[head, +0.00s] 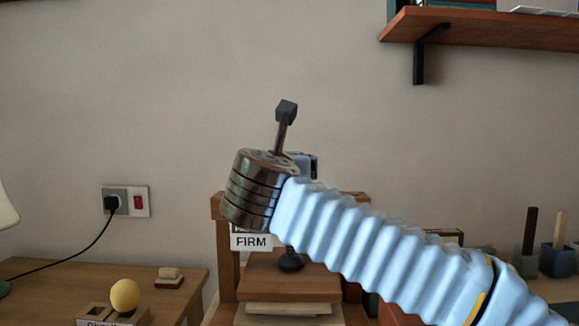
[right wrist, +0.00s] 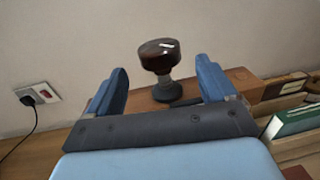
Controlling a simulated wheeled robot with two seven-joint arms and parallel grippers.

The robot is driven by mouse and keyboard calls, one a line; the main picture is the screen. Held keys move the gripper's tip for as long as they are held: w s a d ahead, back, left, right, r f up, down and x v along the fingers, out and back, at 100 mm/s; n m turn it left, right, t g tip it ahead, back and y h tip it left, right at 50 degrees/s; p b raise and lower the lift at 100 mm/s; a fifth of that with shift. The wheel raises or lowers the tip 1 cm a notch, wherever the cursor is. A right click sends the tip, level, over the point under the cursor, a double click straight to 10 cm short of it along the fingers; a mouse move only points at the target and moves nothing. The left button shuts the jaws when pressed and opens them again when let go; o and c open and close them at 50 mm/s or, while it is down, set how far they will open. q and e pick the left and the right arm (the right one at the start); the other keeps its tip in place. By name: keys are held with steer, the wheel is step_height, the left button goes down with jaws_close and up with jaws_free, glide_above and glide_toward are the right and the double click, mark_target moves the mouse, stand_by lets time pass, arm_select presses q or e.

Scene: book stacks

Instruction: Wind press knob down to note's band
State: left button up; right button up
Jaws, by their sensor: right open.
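The wooden press (head: 228,268) stands on the table in the head view, partly hidden by my right arm. Its dark pressing foot (head: 290,262) hangs above its wooden plate. A white label reading FIRM (head: 251,242) is on the press's left side; part of the marking above it is covered by my wrist. In the right wrist view the round dark brown press knob (right wrist: 158,54) sits upright on a short metal stem. My right gripper (right wrist: 161,66) is open, with one blue finger on either side of the knob, apart from it. My left gripper is out of view.
A wall shelf (head: 480,30) is at upper right. At left are a socket (head: 125,201) with a plugged cord, a yellow ball (head: 125,295) on a wooden holder, and a small stamp-like block (head: 169,278). Books (right wrist: 295,120) stand right of the press in the wrist view.

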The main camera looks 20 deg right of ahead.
steer(key=v, duration=0.7)
steer(key=shift+s+b, duration=0.25)
steer(key=shift+b, duration=0.05)
steer(key=shift+a, duration=0.15)
